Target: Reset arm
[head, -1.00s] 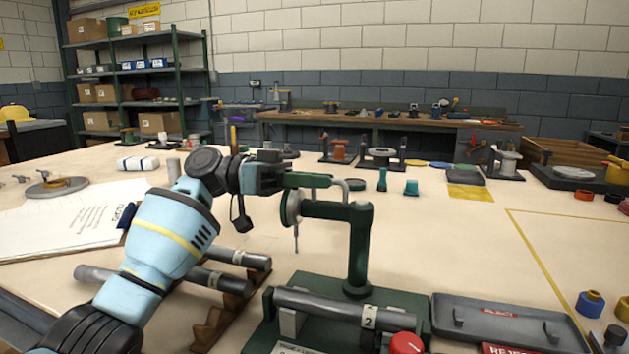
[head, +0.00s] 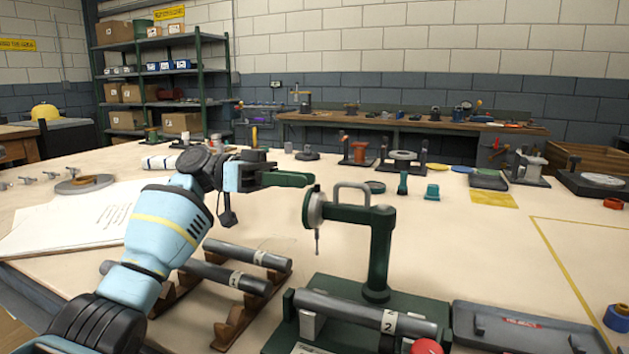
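My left arm (head: 165,235), light blue with a yellow band, reaches in from the lower left. The fingertips appear just above and left of a dial gauge (head: 314,207) on a green stand (head: 378,250). A grey cylinder marked 2 (head: 345,308) lies across the stand's base. Two more grey cylinders (head: 248,252) lie on a brown rack (head: 232,328) below my arm. My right gripper is not in view.
A grey tray (head: 480,332) with a red label lies right of the stand. An open book or paper (head: 70,222) lies at left. The table right of the stand, by the yellow line (head: 570,265), is mostly clear.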

